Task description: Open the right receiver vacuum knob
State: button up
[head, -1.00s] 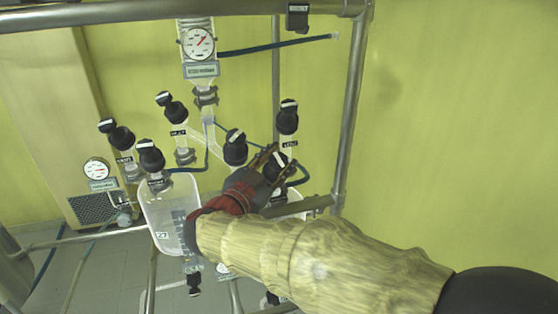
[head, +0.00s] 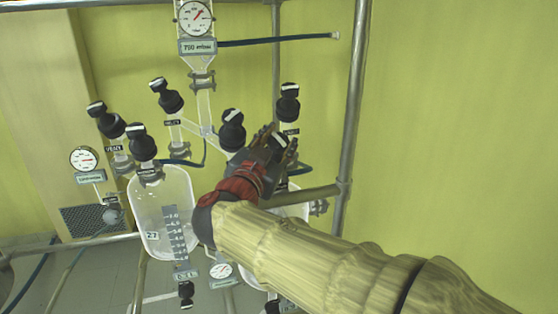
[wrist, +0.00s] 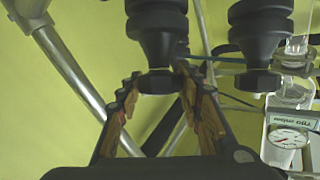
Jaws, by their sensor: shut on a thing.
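In the head view my gripper (head: 282,146) is shut around a black capped knob (head: 274,143) above the right glass receiver. The knob's label is hidden by my gripper, so I cannot read it. In the wrist view the two fingers (wrist: 157,85) close on both sides of the held black knob (wrist: 157,80). Most of the right receiver (head: 293,212) is hidden behind my arm.
Close by stand a black knob (head: 232,130) on the left and another (head: 288,104) above right. The left receiver (head: 158,232) has several similar knobs. A steel post (head: 352,130) rises at right. A pressure gauge (head: 194,18) is at top.

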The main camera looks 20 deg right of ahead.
jog(key=shift+f+n+t+y+b, duration=0.25)
jog(key=shift+n+t+y+b, duration=0.65)
jog(key=shift+b, duration=1.7)
jog(key=shift+n+t+y+b, duration=0.3)
jog(key=shift+n+y+b, duration=0.3)
jog(key=shift+b, duration=0.5)
jog(key=shift+r+n+t+y+b, duration=0.1)
jog(key=shift+n+t+y+b, duration=0.2)
jog(key=shift+n+y+b, duration=0.3)
jog(key=shift+r+n+t+y, duration=0.1)
jog(key=shift+n+t+y, duration=0.4)
jog(key=shift+n+y, duration=0.6)
jog(key=shift+n+b, duration=0.3)
jog(key=shift+n, duration=0.1)
jog(key=shift+n+y, duration=0.5)
jog(key=shift+y, duration=0.3)
jog(key=shift+r+n+t+y, duration=0.1)
jog(key=shift+n+t+y, duration=0.3)
jog(key=shift+n+y, duration=1.2)
jog(key=shift+y+p, duration=0.35)
jog(key=shift+y, duration=0.05)
jog(key=shift+n+y, duration=0.7)
